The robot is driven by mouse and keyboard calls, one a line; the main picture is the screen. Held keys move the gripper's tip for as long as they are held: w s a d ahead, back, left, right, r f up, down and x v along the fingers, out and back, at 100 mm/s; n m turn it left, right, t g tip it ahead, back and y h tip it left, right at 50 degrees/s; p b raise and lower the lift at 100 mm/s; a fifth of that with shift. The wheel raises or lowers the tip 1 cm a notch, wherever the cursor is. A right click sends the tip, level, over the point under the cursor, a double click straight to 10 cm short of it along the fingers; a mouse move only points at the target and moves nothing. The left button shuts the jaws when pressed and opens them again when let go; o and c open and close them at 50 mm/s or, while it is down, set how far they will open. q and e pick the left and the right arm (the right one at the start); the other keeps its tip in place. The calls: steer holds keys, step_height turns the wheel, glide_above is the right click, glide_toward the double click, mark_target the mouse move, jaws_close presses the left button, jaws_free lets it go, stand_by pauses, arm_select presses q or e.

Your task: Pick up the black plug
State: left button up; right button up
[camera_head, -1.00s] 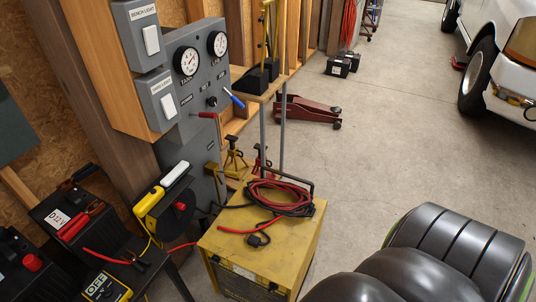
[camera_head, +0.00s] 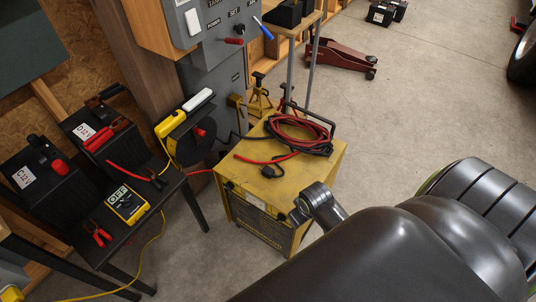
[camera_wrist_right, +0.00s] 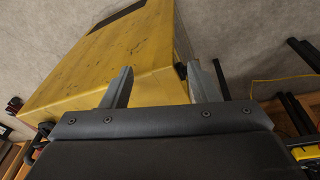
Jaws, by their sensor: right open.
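The black plug (camera_head: 269,171) lies on top of the yellow cart (camera_head: 236,178), near its front edge, beside coiled red and black cables (camera_head: 298,136). My right arm comes in from the lower right in the head view, and its far end is beside the cart's front right side. My right gripper (camera_wrist_right: 159,70) is open in the right wrist view, with nothing between its fingers. The yellow cart (camera_wrist_right: 110,62) fills much of the view beyond the fingers. I cannot make out the plug there. My left gripper is not in view.
A black bench (camera_head: 160,205) at the left holds a yellow meter (camera_head: 126,203) and dark battery boxes (camera_head: 38,178). A grey panel (camera_head: 215,100) stands behind the cart. A red floor jack (camera_head: 340,57) is farther back. The concrete floor right of the cart is open.

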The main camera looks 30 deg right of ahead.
steer(key=w+d+r+n+g+b, duration=0.15)
steer(key=w+r+n, duration=0.25)
steer(key=w+r, duration=1.4)
arm_select(q)
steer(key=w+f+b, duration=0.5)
steer(key=b, duration=0.3)
arm_select(e)
glide_above(270, 170)
step_height(270, 170, down, 8)
steer(key=shift+s+a+f+g+y, duration=0.15)
steer(key=shift+f+g+y, duration=0.25)
steer(key=shift+f, duration=0.65)
steer(key=shift+f+b, duration=1.05)
steer(key=shift+f, duration=2)
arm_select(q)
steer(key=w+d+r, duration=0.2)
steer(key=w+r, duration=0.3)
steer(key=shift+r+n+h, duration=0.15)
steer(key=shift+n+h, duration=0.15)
arm_select(e)
steer(key=shift+f, duration=0.7)
steer(key=shift+c, duration=0.4)
steer(key=c, duration=1)
steer(key=shift+r, duration=0.15)
